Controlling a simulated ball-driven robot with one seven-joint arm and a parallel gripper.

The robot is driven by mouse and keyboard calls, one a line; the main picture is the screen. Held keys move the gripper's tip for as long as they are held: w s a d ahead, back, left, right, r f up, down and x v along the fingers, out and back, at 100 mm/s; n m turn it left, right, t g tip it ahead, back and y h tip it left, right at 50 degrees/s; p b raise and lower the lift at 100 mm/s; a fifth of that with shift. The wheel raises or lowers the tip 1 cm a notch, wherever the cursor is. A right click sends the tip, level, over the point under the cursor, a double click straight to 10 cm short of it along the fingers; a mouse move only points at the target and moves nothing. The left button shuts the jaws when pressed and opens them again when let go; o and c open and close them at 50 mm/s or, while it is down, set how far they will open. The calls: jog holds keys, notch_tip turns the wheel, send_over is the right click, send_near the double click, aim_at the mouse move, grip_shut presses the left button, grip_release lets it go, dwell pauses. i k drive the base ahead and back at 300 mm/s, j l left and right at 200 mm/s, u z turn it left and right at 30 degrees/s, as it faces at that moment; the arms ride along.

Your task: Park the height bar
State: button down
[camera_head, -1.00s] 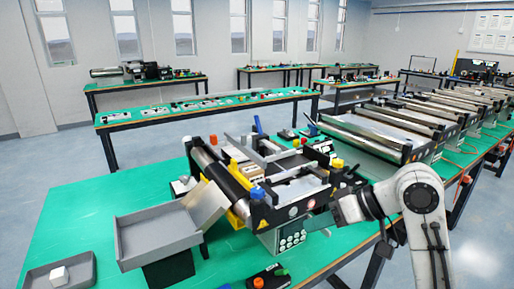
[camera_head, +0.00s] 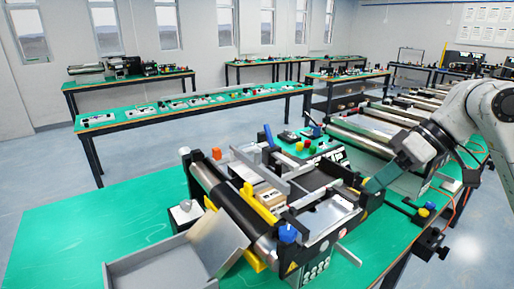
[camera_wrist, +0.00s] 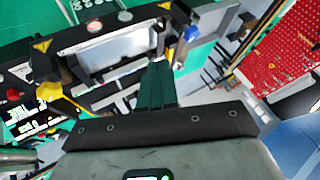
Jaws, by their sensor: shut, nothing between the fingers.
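The mini conveyor (camera_head: 238,200) stands on the green table in the head view, with a dark belt and yellow side parts. Light grey bars lie across its top; one long bar (camera_head: 297,181) runs at an angle over the belt's far part. I cannot tell which piece is the height bar. My gripper (camera_head: 368,187) reaches in from the right, its dark green fingers pointing down-left at the conveyor's right end. In the wrist view the fingers (camera_wrist: 155,82) are together and hold nothing, close in the picture to a pale plate (camera_wrist: 112,48) on a black frame. Contact cannot be told.
A grey tray (camera_head: 150,268) stands at front left, below a tilted grey chute (camera_head: 218,240). A blue knob (camera_head: 288,234) stands at the conveyor's near corner. More conveyors (camera_head: 375,132) line up behind. The table's left part (camera_head: 80,225) is clear.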

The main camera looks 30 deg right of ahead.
aim_at(255, 164)
jog(key=i, duration=0.9)
